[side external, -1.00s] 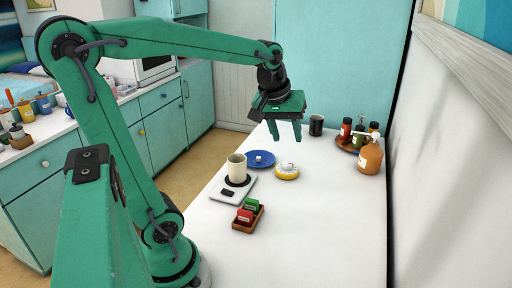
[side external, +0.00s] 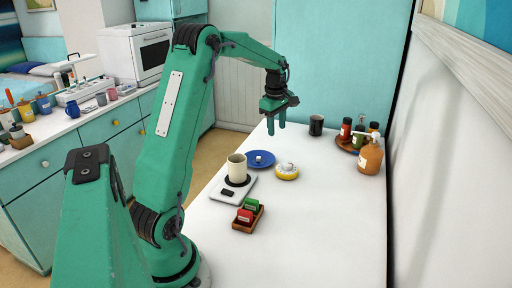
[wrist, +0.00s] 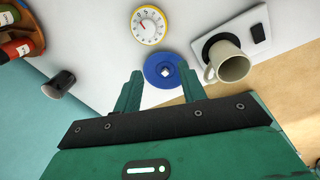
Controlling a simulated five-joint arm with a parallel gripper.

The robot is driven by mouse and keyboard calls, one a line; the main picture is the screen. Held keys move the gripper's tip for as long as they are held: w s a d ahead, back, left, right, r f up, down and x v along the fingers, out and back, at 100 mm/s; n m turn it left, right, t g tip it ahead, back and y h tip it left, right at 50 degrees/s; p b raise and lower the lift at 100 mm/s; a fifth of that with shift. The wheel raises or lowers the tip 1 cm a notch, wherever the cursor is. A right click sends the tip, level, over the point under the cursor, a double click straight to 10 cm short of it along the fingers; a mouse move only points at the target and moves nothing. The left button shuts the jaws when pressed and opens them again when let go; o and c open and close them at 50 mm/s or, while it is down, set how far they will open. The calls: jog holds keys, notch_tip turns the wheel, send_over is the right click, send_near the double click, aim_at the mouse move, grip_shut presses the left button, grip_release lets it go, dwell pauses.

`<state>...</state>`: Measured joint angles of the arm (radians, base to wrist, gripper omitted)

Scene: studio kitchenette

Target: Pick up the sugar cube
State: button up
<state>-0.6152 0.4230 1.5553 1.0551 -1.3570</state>
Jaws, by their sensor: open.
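The small white sugar cube (side external: 258,158) lies on a blue plate (side external: 250,163) on the white table. In the wrist view the cube (wrist: 165,72) shows near the middle of the plate (wrist: 151,72), just beyond and between my two green fingers. My gripper (side external: 276,130) is open and empty, with its fingers pointing down, raised above the far part of the table behind the plate. In the wrist view my gripper (wrist: 160,92) has a clear gap between its fingers.
A cream mug (side external: 237,168) stands on a white scale (side external: 232,195) close to the plate, with a yellow timer (side external: 287,171) on its other side. A tea packet tray (side external: 248,217) is nearer. A black mug (side external: 316,125), bottle tray and orange dispenser (side external: 371,157) stand at the back right.

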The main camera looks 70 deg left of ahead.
aim_at(259, 157)
jog(key=a+f+n, duration=0.2)
jog(key=a+f, duration=0.1)
jog(key=s+a+f+n, duration=0.1)
jog(key=a+f+n, duration=0.1)
jog(key=a+f, duration=0.1)
jog(key=a+f+n+g, duration=0.1)
jog(key=a+f+n, duration=0.1)
jog(key=a, duration=0.3)
jog(key=shift+s+f+h, duration=0.3)
jog(key=shift+s+f, duration=0.05)
jog(key=shift+f, duration=1.55)
jog(key=shift+f, duration=0.1)
jog(key=shift+w+d+f, duration=0.1)
jog(key=shift+f, duration=2.4)
grip_shut()
